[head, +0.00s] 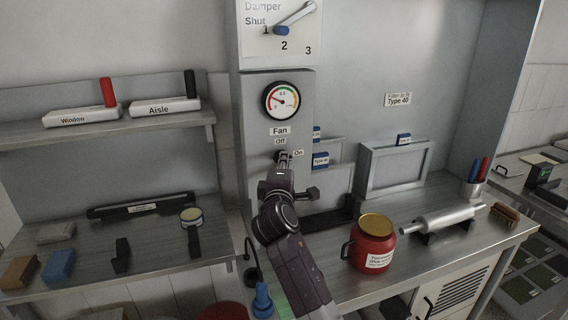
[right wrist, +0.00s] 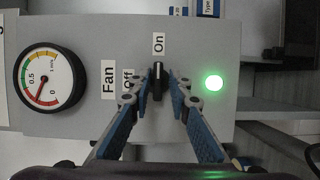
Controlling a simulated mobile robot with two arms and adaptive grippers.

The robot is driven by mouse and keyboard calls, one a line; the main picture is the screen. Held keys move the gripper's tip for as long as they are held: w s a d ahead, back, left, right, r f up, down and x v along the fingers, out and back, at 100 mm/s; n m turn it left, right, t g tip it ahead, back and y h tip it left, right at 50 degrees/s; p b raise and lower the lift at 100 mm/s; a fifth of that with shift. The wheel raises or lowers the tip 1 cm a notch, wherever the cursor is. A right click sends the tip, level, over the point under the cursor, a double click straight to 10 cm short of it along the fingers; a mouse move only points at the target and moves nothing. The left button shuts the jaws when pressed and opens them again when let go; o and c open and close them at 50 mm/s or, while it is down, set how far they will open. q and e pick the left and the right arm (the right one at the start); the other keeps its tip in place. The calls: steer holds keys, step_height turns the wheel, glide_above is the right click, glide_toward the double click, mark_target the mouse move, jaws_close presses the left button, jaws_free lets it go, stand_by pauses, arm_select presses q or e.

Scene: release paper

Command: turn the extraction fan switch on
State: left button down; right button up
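The fan switch (right wrist: 157,82) is a black knob on a grey panel, between the labels "Off" (right wrist: 128,80) and "On" (right wrist: 159,43). In the right wrist view its long side lines up with the "On" label. A round green light (right wrist: 212,83) glows beside it. My right gripper (right wrist: 161,80) has its blue fingers on either side of the knob, with a small gap showing on the right side; contact on the left is unclear. In the head view my right gripper (head: 283,158) covers the switch below the "Fan" label (head: 280,131). My left gripper is out of view.
A round gauge (head: 282,100) and a damper lever (head: 296,19) are above the switch. A red jar (head: 373,247) and a metal roller (head: 443,219) stand on the right bench. A shelf (head: 30,137) with red and black handles is at left.

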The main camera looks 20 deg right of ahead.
steer(key=shift+o, duration=0.7)
steer(key=v, duration=1.2)
